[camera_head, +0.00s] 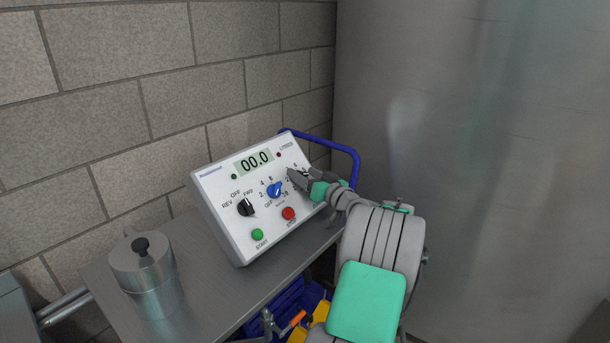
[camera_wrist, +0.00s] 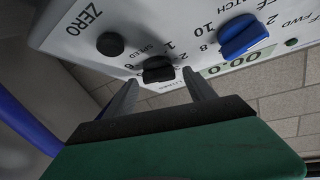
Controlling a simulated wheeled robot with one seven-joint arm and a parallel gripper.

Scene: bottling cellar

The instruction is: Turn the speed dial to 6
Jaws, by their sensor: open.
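The white control box (camera_head: 219,203) stands on the metal table, its sloped front facing me, with a display (camera_head: 254,162) reading 00.0. The speed dial (camera_wrist: 158,70) is a black knob under the word SPEED in the wrist view; in the head view my gripper mostly hides it. My gripper (camera_head: 296,177) is at the right part of the panel. In the wrist view its fingers (camera_wrist: 160,80) are open, one tip on each side of the dial, with gaps visible. I cannot tell which number the dial points to.
Near the dial are a blue knob (camera_head: 274,190), a black FWD/REV switch (camera_head: 245,208), a red button (camera_head: 289,213), a green START button (camera_head: 257,234) and a black ZERO button (camera_wrist: 110,44). A metal pot (camera_head: 147,275) stands at left. A blue rail (camera_head: 345,152) runs behind the box.

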